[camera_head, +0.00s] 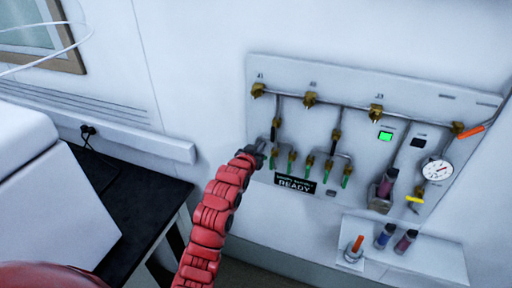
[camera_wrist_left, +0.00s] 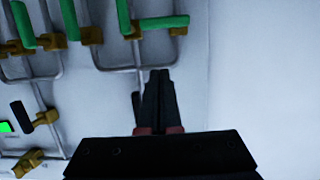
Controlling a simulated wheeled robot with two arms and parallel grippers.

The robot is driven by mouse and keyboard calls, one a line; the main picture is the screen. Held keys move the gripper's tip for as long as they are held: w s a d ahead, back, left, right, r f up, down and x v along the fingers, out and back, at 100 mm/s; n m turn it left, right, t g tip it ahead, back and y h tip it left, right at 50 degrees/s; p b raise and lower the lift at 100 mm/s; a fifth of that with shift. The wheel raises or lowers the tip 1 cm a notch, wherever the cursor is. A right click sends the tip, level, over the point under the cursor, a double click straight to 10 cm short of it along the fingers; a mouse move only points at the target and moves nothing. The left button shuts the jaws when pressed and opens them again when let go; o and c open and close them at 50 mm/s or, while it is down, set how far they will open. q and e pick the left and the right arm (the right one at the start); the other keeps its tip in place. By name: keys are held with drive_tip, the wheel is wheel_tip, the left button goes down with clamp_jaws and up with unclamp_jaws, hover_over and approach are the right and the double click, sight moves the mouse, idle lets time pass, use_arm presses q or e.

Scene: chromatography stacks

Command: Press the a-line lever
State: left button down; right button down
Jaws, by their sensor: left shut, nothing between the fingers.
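The white valve panel (camera_head: 360,120) is on the wall, with piping, brass fittings and several small levers. A black lever (camera_head: 275,133) sits on the leftmost pipe; I cannot read a label marking it as the a-line lever. Green levers (camera_head: 290,162) hang below it, and another black lever (camera_head: 336,134) is on the second pipe. My left gripper (camera_head: 261,146) is shut and empty, just left of the leftmost black lever; contact cannot be told. In the left wrist view the shut fingers (camera_wrist_left: 157,85) cover part of a pipe below green levers (camera_wrist_left: 164,22). My right gripper is not in view.
A black READY sign (camera_head: 295,183) sits below the green levers. A lit green indicator (camera_head: 385,135), gauge (camera_head: 437,170) and orange lever (camera_head: 470,131) are further right. A white shelf (camera_head: 420,255) with vials is below. A black table (camera_head: 130,200) stands at left.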

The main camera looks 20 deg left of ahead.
use_arm(q)
wheel_tip(320, 180, down, 4)
drive_tip(key=shift+s+p, duration=0.1)
drive_tip(key=shift+p, duration=0.75)
wheel_tip(320, 180, down, 6)
drive_tip(key=m+y+b, duration=0.1)
drive_tip(key=m+b, duration=0.3)
drive_tip(key=b, duration=0.2)
drive_tip(key=m+t+y+b, duration=0.1)
drive_tip(key=m+y+b, duration=0.1)
drive_tip(key=m+b, duration=0.3)
drive_tip(key=m+t+y+b, duration=0.1)
drive_tip(key=m+b, duration=0.4)
drive_tip(key=b, duration=0.2)
drive_tip(key=shift+a+r, duration=0.1)
drive_tip(key=shift+a, duration=0.05)
drive_tip(key=shift+a+b, duration=0.1)
drive_tip(key=shift+b, duration=0.2)
idle(0.8)
